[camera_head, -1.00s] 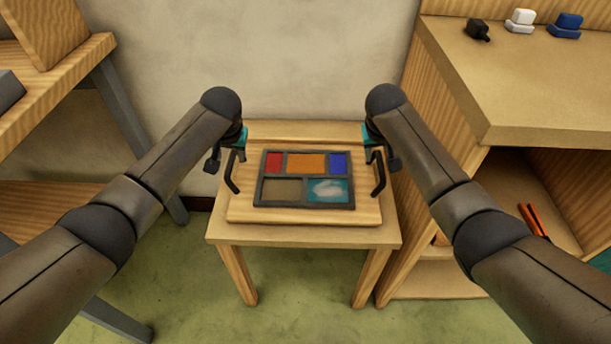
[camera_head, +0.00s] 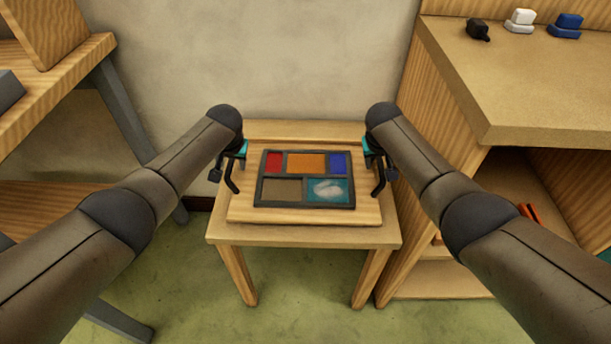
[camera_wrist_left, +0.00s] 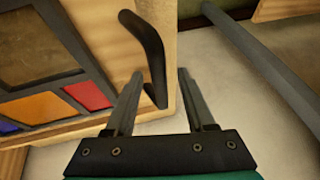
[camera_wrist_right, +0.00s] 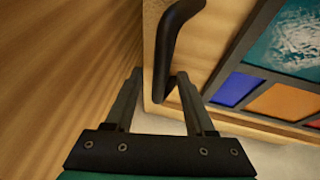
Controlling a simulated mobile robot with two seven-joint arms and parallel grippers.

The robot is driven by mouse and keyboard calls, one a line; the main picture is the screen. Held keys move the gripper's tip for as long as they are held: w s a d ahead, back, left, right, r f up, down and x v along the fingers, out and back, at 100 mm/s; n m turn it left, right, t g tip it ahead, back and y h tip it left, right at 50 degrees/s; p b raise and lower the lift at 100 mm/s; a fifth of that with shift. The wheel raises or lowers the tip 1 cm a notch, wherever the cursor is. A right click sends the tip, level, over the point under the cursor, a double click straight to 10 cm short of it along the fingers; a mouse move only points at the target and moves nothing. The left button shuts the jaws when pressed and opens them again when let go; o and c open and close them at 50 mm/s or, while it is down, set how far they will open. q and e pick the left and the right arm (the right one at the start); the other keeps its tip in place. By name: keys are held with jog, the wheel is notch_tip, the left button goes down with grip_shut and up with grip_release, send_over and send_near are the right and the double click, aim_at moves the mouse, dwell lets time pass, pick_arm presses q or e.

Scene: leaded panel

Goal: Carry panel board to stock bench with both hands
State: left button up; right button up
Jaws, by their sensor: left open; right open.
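The panel board (camera_head: 300,216) lies flat on a small wooden table, with the leaded panel of red, orange, blue, tan and teal-white pieces (camera_head: 306,179) on top. It has a black handle at each side, left (camera_head: 233,180) and right (camera_head: 379,182). My left gripper (camera_head: 228,163) is open at the left handle; in the left wrist view the handle (camera_wrist_left: 150,50) reaches between its open fingers (camera_wrist_left: 158,78). My right gripper (camera_head: 379,160) is open at the right handle; in the right wrist view the handle (camera_wrist_right: 171,40) reaches between its open fingers (camera_wrist_right: 160,80). Neither grips.
The small table (camera_head: 300,237) stands against the wall. A wooden bench with grey legs (camera_head: 70,70) is at the left. A taller wooden cabinet (camera_head: 540,100) stands close at the right, with small black, white and blue items on top. Green floor (camera_head: 300,290) is clear in front.

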pick_arm(q)
grip_shut()
pick_arm(e)
grip_shut()
dwell(0.9)
pick_arm(q)
jog(key=shift+w+r, duration=0.15)
pick_arm(e)
jog(key=shift+w+r, duration=0.1)
jog(key=shift+r, duration=0.05)
